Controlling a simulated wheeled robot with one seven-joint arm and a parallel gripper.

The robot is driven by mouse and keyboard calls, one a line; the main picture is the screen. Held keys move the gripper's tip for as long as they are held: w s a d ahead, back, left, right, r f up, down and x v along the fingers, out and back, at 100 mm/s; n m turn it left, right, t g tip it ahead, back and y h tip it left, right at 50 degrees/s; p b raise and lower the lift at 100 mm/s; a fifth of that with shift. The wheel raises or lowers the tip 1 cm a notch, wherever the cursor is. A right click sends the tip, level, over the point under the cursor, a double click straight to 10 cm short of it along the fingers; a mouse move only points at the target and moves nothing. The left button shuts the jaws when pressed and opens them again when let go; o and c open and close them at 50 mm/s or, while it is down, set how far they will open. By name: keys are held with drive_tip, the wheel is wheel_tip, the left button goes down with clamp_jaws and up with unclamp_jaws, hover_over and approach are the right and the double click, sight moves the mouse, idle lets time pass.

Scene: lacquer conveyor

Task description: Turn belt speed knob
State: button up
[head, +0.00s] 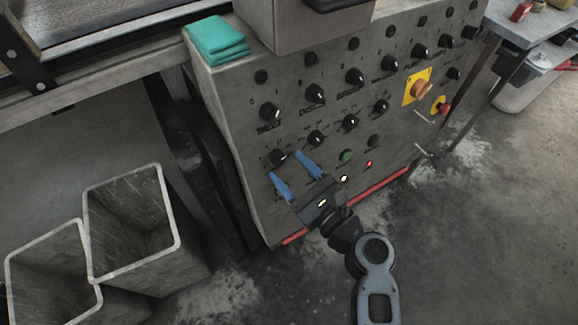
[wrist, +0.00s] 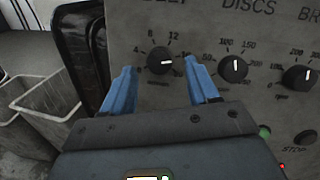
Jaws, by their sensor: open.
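The belt speed knob (head: 278,157) is a small black dial in the lower row of the grey control panel, below the BELT label. In the wrist view the knob (wrist: 160,61) has a white mark pointing about right, with printed numbers around it. My gripper (head: 285,164) has blue fingers and is open in front of the panel. I see no contact between the fingers and the knob.
The discs knob (wrist: 233,68) is close right of the right finger. Grey bins (head: 135,225) stand at left. Folded teal cloth (head: 216,42) lies on top.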

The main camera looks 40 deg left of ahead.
drive_tip(key=shift+x, duration=0.85)
drive_tip(key=shift+c, duration=0.3)
drive_tip(key=c, duration=1)
drive_tip(key=shift+o, duration=0.2)
